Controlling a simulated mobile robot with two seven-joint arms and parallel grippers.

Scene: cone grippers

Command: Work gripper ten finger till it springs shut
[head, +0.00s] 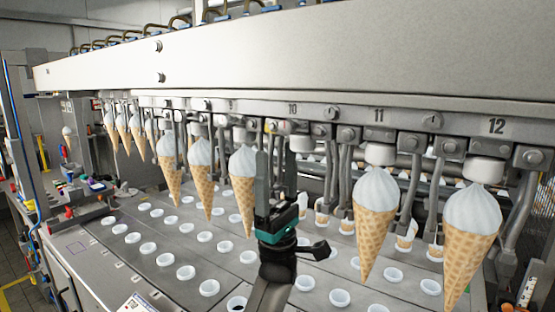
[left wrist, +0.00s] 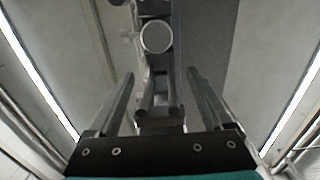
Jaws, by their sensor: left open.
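The machine's rail carries numbered cone grippers, and the number 10 plate (head: 292,108) is near the middle. Below it is a white round nozzle (head: 300,144) with no cone under it; a round white-faced part shows in the left wrist view (left wrist: 156,36). My left gripper (head: 281,188) is open and empty, pointing up beneath station ten and hiding part of it. In the left wrist view a pair of metal fingers (left wrist: 160,98) shows between my two jaws, apart from both. Whether these fingers are spread or closed is unclear. My right gripper is out of view.
Filled cones hang at both sides: one at station 11 (head: 377,215), one at station 12 (head: 470,240), and one (head: 243,180) just left of my gripper. A deck with rows of white-rimmed holes (head: 209,288) lies below. The beam (head: 300,60) spans above.

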